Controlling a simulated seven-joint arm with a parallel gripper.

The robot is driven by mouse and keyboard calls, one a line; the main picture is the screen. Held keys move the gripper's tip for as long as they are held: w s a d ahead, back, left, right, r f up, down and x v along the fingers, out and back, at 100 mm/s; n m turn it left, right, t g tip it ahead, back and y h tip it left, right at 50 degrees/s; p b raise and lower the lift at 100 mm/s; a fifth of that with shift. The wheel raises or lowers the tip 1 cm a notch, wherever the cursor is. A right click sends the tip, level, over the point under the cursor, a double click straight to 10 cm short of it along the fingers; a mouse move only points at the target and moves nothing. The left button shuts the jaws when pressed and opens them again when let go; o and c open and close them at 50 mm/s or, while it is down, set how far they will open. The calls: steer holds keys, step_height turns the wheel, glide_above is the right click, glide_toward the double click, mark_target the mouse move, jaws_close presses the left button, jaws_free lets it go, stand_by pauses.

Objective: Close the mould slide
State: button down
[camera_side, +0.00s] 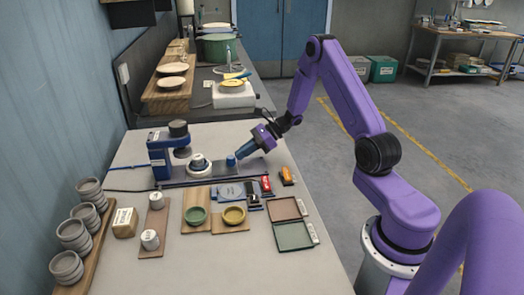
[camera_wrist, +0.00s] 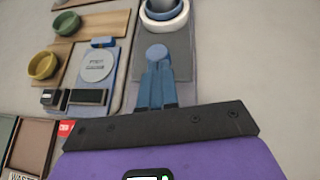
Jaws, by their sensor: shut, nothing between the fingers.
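The mould slide is a flat grey plate (camera_side: 218,169) on the bench, with a round white mould (camera_side: 198,164) on it and a short blue knob (camera_side: 231,160) at its right end. The mould stands just right of the blue press (camera_side: 160,155), out from under its dark head. My gripper (camera_side: 239,153) is shut and empty, tilted down from the right, its fingertips right at the knob's right side. In the wrist view the shut fingers (camera_wrist: 156,78) point up at the blue knob (camera_wrist: 157,53), with the white mould (camera_wrist: 166,22) beyond. I cannot tell whether they touch.
In front of the slide lie a round-marked blue-grey panel (camera_side: 229,193), a green bowl (camera_side: 195,216), a yellow bowl (camera_side: 233,215) and two shallow trays (camera_side: 287,208). Stacked grey cups (camera_side: 73,235) stand at the left. An orange-handled item (camera_side: 287,176) lies to the right.

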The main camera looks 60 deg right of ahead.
mark_target(228, 156)
steer(key=w+a, duration=0.3)
steer(key=shift+w+a, duration=0.1)
steer(key=shift+a, duration=0.05)
steer(key=shift+w+a, duration=0.15)
steer(key=shift+a, duration=0.15)
